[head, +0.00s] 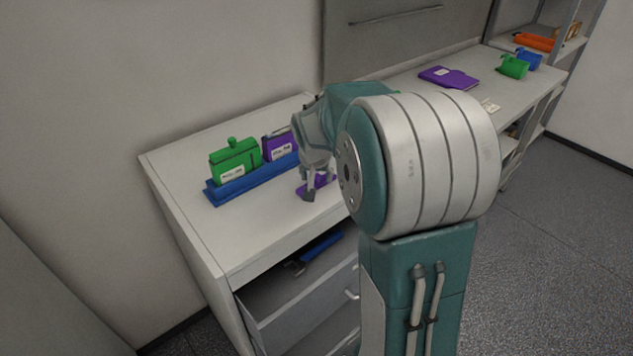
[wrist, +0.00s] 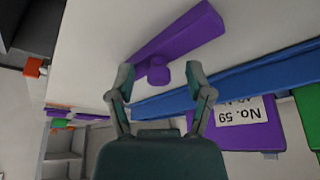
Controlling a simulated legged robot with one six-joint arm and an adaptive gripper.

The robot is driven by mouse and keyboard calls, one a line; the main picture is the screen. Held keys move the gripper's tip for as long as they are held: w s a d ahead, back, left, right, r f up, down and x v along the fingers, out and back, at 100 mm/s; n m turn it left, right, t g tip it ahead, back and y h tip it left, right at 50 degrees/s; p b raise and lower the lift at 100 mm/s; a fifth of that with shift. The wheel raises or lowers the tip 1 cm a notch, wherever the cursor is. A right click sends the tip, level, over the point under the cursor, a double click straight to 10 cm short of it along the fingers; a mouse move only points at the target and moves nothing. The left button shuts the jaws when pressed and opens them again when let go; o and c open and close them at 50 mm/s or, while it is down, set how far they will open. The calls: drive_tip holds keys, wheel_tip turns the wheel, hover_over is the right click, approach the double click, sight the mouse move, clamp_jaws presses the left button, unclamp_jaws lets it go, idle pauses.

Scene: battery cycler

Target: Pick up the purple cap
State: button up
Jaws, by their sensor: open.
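The purple cap (wrist: 180,33) is a long flat bar with a short round knob (wrist: 158,73). It lies on the white bench top, apart from the blue tray. In the wrist view the knob sits between the tips of my open gripper (wrist: 158,80), with a gap on each side. The bar lies just beyond the fingertips. In the head view my gripper (head: 311,186) points down over the cap (head: 323,180) and hides part of it. I cannot tell the exact height of the fingertips over the bench.
A blue tray (head: 213,195) behind the cap holds a green case (head: 235,160) and a labelled purple case (head: 275,147). An open drawer (head: 285,318) below the bench holds a blue-handled tool (head: 320,245). A purple piece (head: 448,77) and a green piece (head: 513,67) lie farther right. The bench's front left is clear.

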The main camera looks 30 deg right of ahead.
drive_tip(key=shift+s, duration=0.1)
clamp_jaws()
